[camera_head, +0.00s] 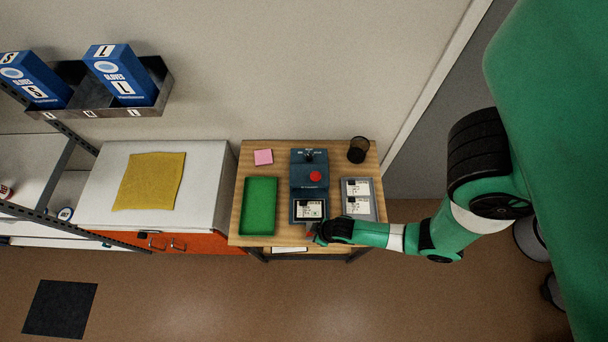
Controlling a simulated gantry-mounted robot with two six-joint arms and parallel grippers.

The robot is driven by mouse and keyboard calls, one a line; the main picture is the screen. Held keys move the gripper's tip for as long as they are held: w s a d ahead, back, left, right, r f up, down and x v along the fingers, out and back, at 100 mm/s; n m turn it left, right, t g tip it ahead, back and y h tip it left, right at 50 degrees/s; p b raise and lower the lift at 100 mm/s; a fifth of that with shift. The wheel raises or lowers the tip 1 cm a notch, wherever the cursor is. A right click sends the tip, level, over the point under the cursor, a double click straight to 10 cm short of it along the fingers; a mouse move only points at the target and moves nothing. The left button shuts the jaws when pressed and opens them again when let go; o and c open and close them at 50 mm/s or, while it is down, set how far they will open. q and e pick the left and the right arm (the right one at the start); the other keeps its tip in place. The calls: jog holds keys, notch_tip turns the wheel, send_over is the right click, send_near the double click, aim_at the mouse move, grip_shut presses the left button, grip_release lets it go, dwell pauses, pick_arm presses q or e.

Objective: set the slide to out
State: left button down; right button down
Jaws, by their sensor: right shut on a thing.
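A blue device (310,177) with a red button and a dark knob stands on the wooden table. Its slide (297,219), a dark tray with a white label card (308,206) lying in it, is at the device's front, towards the table's near edge. My right gripper (313,233) is at the front edge of the slide, shut on it; the arm comes in from the right. The fingertips are small and partly hidden by the wrist, so the exact grip does not show. My left gripper is not in view.
A green tray (260,233) lies left of the device and a grey holder with cards (373,211) right of it. A pink note (263,157) and a dark cup (358,150) are at the table's back. A white cabinet with a yellow cloth (149,181) stands at the left.

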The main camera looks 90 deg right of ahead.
jog(key=c, duration=0.6)
grip_release()
jog(key=shift+a, duration=0.2)
jog(key=p+v, duration=0.3)
jog(key=v, duration=0.8)
jog(key=shift+r+p, duration=0.3)
jog(key=shift+r, duration=0.05)
jog(key=shift+s, duration=0.1)
